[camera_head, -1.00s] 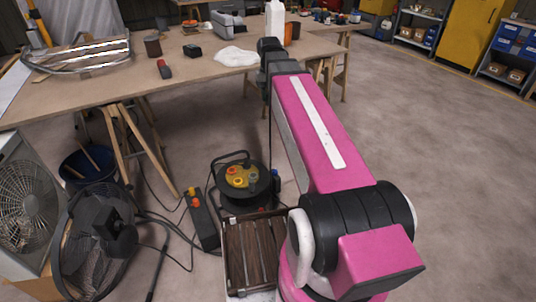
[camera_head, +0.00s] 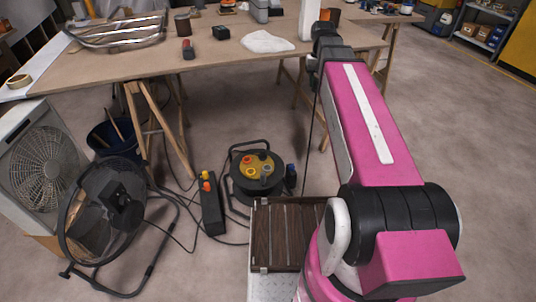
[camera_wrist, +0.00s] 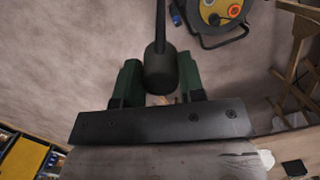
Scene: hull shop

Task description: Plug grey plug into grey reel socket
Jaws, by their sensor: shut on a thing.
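The black cable reel (camera_head: 241,187) stands on the floor in front of the workbench. Its yellow face (camera_head: 256,167) carries orange, yellow and grey sockets; the grey socket (camera_head: 266,170) is toward the right side. The reel also shows at the top right of the wrist view (camera_wrist: 212,41), partly cut off. My gripper (camera_wrist: 160,82) has green fingers shut on the dark grey plug (camera_wrist: 160,72), whose cable runs to the top of the view. In the head view the cable hangs beside my arm; the plug cannot be made out there. The plug is apart from the reel.
A black power strip (camera_head: 212,205) with orange and yellow plugs lies left of the reel, with loose cables around it. A floor fan (camera_head: 118,205), a box fan (camera_head: 38,168) and a bucket (camera_head: 100,140) stand further left. The workbench (camera_head: 110,75) and trestle legs are behind.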

